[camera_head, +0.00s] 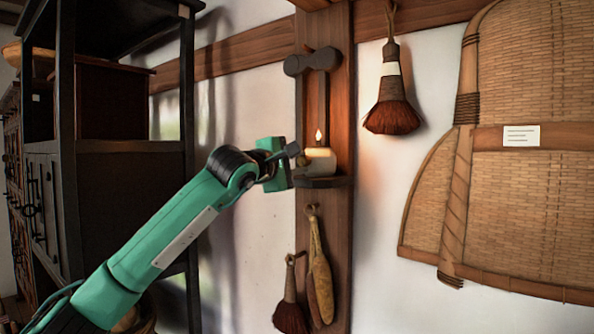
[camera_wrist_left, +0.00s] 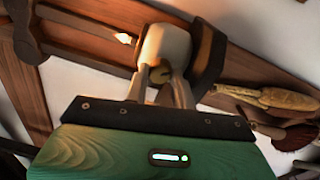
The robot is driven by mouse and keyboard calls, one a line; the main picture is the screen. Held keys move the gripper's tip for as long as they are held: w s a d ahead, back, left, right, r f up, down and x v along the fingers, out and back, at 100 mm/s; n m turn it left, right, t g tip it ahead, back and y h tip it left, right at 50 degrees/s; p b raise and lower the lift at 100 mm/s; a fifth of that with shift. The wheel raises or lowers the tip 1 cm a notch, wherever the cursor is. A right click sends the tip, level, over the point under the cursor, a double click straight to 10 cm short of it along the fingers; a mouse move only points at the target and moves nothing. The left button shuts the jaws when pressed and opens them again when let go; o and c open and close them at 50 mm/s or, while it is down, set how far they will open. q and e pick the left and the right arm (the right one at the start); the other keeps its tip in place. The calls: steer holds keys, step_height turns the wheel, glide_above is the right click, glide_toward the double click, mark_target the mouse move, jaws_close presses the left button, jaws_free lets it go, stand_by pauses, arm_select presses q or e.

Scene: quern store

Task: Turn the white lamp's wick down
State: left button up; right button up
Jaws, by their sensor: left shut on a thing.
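The white lamp (camera_head: 322,160) sits on a small dark shelf (camera_head: 328,182) on a wooden post. Its small flame (camera_head: 319,136) is lit. In the left wrist view the lamp (camera_wrist_left: 165,44) is just beyond my fingers, and its flame (camera_wrist_left: 124,38) points left. My left gripper (camera_head: 300,160) reaches in from the left to the lamp's near left side. In the left wrist view its fingers (camera_wrist_left: 162,82) are shut on a small knob at the lamp's side, mostly hidden between the fingertips. My right gripper is in neither view.
A dark cabinet (camera_head: 120,200) stands at left. A dark bracket (camera_head: 312,61) is above the lamp. Brushes (camera_head: 392,105) hang right and below (camera_head: 290,308). A large woven basket piece (camera_head: 530,190) hangs at right.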

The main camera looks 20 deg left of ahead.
arm_select(q)
steer(key=m, duration=0.3)
steer(key=shift+m+b, duration=0.3)
steer(key=shift+m, duration=0.1)
steer(key=m, duration=0.2)
steer(key=shift+m, duration=0.4)
steer(key=shift+f+m, duration=0.1)
steer(key=shift+m, duration=0.4)
steer(key=o, duration=1)
